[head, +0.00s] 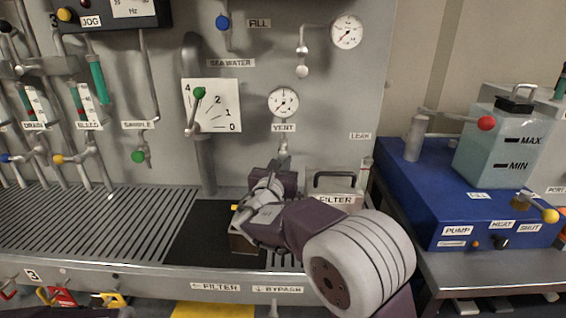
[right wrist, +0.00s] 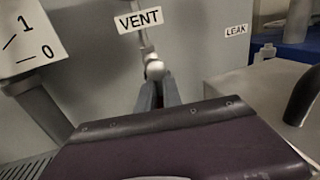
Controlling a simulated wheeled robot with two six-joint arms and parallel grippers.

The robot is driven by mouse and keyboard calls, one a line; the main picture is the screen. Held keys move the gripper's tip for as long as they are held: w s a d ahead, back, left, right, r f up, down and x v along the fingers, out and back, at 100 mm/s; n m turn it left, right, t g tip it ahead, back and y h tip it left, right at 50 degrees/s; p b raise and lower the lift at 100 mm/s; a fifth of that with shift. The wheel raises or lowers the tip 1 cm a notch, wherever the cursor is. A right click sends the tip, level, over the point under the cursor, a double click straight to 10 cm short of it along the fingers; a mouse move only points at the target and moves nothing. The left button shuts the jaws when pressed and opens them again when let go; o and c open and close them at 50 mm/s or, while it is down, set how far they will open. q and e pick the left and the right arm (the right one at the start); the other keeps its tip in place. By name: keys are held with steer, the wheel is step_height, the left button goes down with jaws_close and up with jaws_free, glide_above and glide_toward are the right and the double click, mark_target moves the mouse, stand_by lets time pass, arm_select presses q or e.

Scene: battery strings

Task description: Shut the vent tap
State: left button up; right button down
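The vent tap (head: 283,149) is a small grey metal fitting on the wall panel, straight below the VENT label (head: 283,128) and its round gauge. In the right wrist view the tap's rounded metal body (right wrist: 154,68) hangs below the VENT label (right wrist: 138,20). My right gripper (right wrist: 158,90) is just below the tap, its narrow grey-blue fingers close to the tap's lower end. A dark reddish bit shows between the fingers; I cannot tell whether they grip it. The tap's handle is mostly hidden. My left gripper is not in view.
A filter box (head: 336,190) with a dark handle stands right of my right gripper. A black mat (head: 195,235) and slatted shelf (head: 95,225) lie left. A blue pump unit (head: 428,205) stands at right. A sea-water pipe (head: 205,160) rises left of the tap.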

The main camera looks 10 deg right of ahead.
steer(key=shift+r, duration=0.3)
steer(key=shift+a+m+b, duration=0.1)
steer(key=shift+m+b, duration=0.4)
steer(key=shift+m, duration=0.1)
steer(key=m+b, duration=0.2)
steer(key=m, duration=0.1)
steer(key=shift+w+a, duration=0.1)
steer(key=shift+a, duration=0.15)
steer(key=m+b, duration=0.1)
steer(key=m+y+b, duration=0.1)
steer(key=m+b, duration=0.1)
steer(key=m, duration=0.1)
steer(key=shift+w+a+r+g, duration=0.1)
steer(key=shift+a+r+g, duration=0.2)
steer(key=shift+g, duration=0.1)
steer(key=shift+a+r+m+y+b, duration=0.1)
steer(key=shift+r+m+y+b, duration=0.15)
steer(key=shift+m+y+b, duration=0.7)
steer(key=shift+a+r+m+h+b, duration=0.1)
steer(key=shift+r+m+b, duration=0.25)
steer(key=shift+m, duration=1.25)
steer(key=shift+a+r+m+y+b, duration=0.15)
steer(key=shift+m+y+b, duration=0.3)
steer(key=shift+m+b, duration=0.6)
steer(key=shift+m, duration=0.3)
